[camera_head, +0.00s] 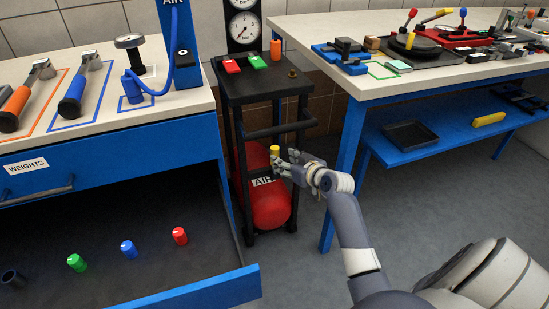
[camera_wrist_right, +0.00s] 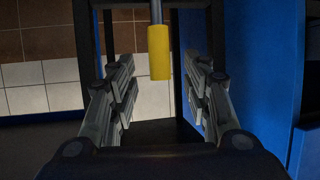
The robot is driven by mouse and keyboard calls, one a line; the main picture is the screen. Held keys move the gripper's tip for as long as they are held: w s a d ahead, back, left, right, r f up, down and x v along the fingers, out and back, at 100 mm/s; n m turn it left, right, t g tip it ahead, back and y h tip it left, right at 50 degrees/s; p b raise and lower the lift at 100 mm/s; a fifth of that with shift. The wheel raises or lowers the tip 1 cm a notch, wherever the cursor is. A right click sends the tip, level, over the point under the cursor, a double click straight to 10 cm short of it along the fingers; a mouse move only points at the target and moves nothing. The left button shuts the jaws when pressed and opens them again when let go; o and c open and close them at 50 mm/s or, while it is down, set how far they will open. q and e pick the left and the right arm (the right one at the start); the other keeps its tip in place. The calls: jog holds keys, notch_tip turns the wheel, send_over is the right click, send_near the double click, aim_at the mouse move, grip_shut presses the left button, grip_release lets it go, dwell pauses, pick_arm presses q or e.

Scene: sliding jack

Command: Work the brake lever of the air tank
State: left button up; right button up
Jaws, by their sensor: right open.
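The air tank (camera_head: 269,208) is a red cylinder marked AIR, low inside a black frame cart between the two benches. A lever with a yellow grip (camera_head: 275,152) shows just above the tank in the head view. In the right wrist view the yellow grip (camera_wrist_right: 159,54) hangs from a thin grey rod, between the fingers and toward the top of the picture. My right gripper (camera_head: 287,161) is open beside the yellow grip in the head view. Its two fingers (camera_wrist_right: 160,88) stand apart on either side of the grip, without visible contact. My left gripper is not in view.
A blue table leg (camera_head: 344,170) stands close to my right arm. An open drawer (camera_head: 200,291) with several coloured weights is at lower left.

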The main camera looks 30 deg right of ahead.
jog(key=b+x, duration=0.1)
jog(key=x, duration=0.5)
jog(key=shift+f+b, duration=0.2)
jog(key=shift+b, duration=0.1)
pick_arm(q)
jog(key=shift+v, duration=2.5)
pick_arm(e)
jog(key=shift+w+d+f, duration=0.1)
jog(key=shift+w+f, duration=0.1)
jog(key=shift+w, duration=0.5)
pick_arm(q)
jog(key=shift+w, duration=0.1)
pick_arm(e)
grip_shut()
